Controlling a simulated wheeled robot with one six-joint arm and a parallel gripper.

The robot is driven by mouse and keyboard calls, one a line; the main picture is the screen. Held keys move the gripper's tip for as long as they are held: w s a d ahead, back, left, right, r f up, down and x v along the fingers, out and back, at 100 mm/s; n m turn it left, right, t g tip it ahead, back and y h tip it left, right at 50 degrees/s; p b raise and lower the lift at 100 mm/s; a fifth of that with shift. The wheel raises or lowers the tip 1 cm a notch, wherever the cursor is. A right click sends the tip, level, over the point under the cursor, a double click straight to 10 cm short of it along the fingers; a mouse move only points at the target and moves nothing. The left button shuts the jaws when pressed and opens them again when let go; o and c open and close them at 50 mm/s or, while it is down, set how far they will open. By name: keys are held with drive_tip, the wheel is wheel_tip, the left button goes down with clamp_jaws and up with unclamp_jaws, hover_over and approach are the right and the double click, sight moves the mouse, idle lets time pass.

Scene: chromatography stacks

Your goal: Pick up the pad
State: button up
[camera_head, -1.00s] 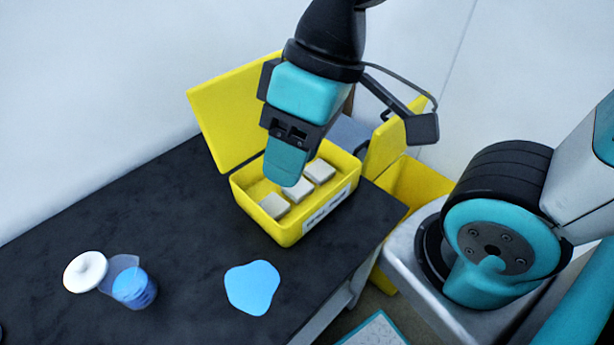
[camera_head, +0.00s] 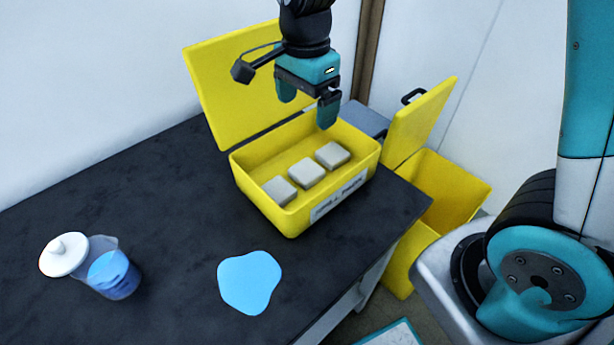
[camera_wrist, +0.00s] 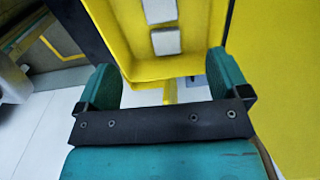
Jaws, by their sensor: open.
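Three pale grey pads lie in a row in an open yellow box on the dark bench: a left pad (camera_head: 280,191), a middle pad (camera_head: 307,173) and a right pad (camera_head: 333,155). The box's front wall (camera_head: 292,222) carries a label. My gripper (camera_head: 305,108) is open and empty above the back right part of the box, apart from the pads. In the wrist view, its teal fingers (camera_wrist: 166,85) spread at either side, with the box's yellow wall (camera_wrist: 165,68) beyond. Two pads show there, one whole (camera_wrist: 166,41) and one cut by the top edge (camera_wrist: 160,10).
The box's raised lid (camera_head: 235,85) stands behind it. A blue puddle (camera_head: 249,282) lies on the black bench (camera_head: 175,230). A jar of blue liquid (camera_head: 113,274) and its white lid (camera_head: 64,256) are at left. A yellow bin (camera_head: 440,205) with an open lid stands at right.

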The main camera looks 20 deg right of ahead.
sight(307, 170)
wheel_tip(307, 170, down, 16)
drive_tip(key=shift+b, duration=0.7)
drive_tip(key=c, duration=1)
